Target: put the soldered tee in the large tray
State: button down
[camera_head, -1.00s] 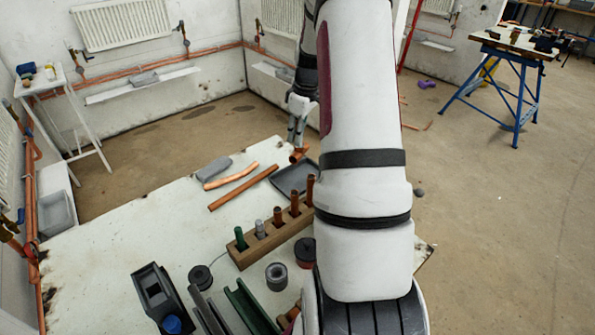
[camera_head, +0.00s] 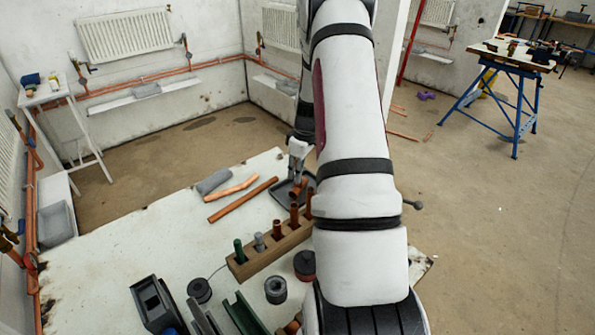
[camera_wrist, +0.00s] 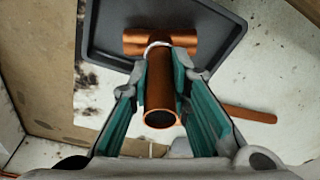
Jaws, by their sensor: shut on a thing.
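The soldered tee (camera_wrist: 162,88) is copper with a silvery solder ring where its stem meets the crosspiece. My gripper (camera_wrist: 160,82) is shut on its stem, with a green-lined finger on each side, in the wrist view. The crosspiece points away from me and lies over the dark large tray (camera_wrist: 228,38). Whether the tee touches the tray floor I cannot tell. In the head view my gripper (camera_head: 297,180) is at the tray (camera_head: 279,195), near the far edge of the bench, and my arm hides part of the tray.
Left of the tray lie copper pipes (camera_head: 243,199) and a grey object (camera_head: 212,182). A wooden block (camera_head: 262,255) holding upright pieces stands nearer. Spools (camera_head: 276,290) and a dark holder (camera_head: 155,303) are at the front. The bench's left middle is clear.

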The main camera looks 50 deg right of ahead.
aim_at(302, 182)
jog(key=shift+f, duration=0.15)
jog(key=c, duration=1.5)
grip_release()
notch_tip(302, 182, up, 12)
jog(key=s, duration=0.2)
jog(key=s+a+r+t+h, duration=0.1)
jog(key=a+r, duration=0.6)
jog(key=a, duration=0.4)
jog(key=a+r, duration=0.8)
jog(key=a, duration=0.3)
jog(key=s+a, duration=0.5)
jog(key=s+a+r+m+t, duration=0.1)
jog(key=s+a, duration=0.5)
jog(key=s+a+r+m+t, duration=0.1)
jog(key=s+a, duration=0.4)
jog(key=shift+s+a+y+b, duration=0.15)
jog(key=shift+s+y+b, duration=0.05)
jog(key=shift+y+b, duration=0.1)
